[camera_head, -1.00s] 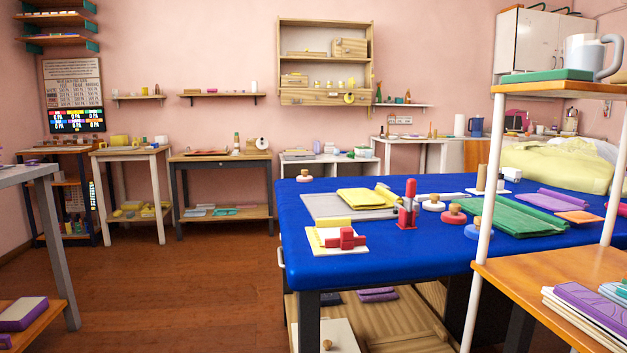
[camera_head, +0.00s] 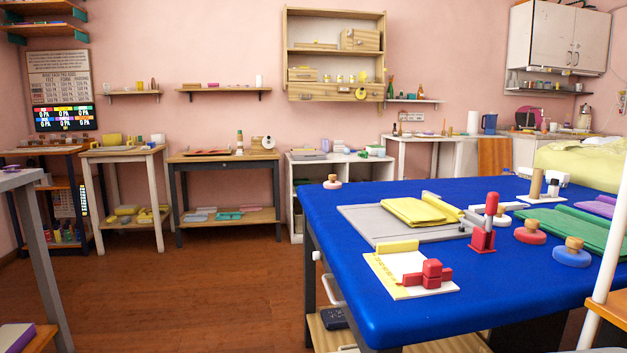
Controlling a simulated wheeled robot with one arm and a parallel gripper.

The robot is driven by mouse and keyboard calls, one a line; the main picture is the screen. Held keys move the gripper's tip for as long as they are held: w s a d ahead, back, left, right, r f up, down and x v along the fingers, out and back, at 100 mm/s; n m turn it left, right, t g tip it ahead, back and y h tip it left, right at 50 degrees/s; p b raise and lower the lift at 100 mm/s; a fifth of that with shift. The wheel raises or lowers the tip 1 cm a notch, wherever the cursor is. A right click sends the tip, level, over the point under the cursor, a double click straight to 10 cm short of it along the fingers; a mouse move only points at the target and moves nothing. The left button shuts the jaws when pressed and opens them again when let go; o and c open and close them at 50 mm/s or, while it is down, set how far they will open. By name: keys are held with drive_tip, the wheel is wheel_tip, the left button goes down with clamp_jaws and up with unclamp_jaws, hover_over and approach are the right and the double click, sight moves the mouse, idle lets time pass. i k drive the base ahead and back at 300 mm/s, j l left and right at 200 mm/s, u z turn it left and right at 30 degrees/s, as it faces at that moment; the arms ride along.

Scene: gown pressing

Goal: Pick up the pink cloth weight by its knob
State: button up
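A round cloth weight with a pale pinkish base and a wooden knob (camera_head: 332,182) stands upright near the far left corner of the blue-topped table (camera_head: 400,315). It is small in the picture, so its exact colour is hard to tell. A red weight (camera_head: 530,233), a blue weight (camera_head: 572,254) and a white weight (camera_head: 500,220), each with a wooden knob, stand further right on the same table. My gripper is not in view.
A yellow folded cloth (camera_head: 420,211) lies on a grey board (camera_head: 365,225). A red clamp-like tool (camera_head: 483,236) and a white pad with red blocks (camera_head: 390,277) are nearer. A white post (camera_head: 612,230) stands at right. The wooden floor (camera_head: 190,295) left of the table is open.

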sight(332, 184)
drive_tip(key=i+j, duration=0.7)
drive_tip(key=j, duration=0.2)
drive_tip(key=i+j, duration=0.65)
drive_tip(key=j, duration=0.3)
drive_tip(key=i+j+z, duration=0.1)
drive_tip(key=i+j, duration=0.25)
drive_tip(key=j, duration=0.1)
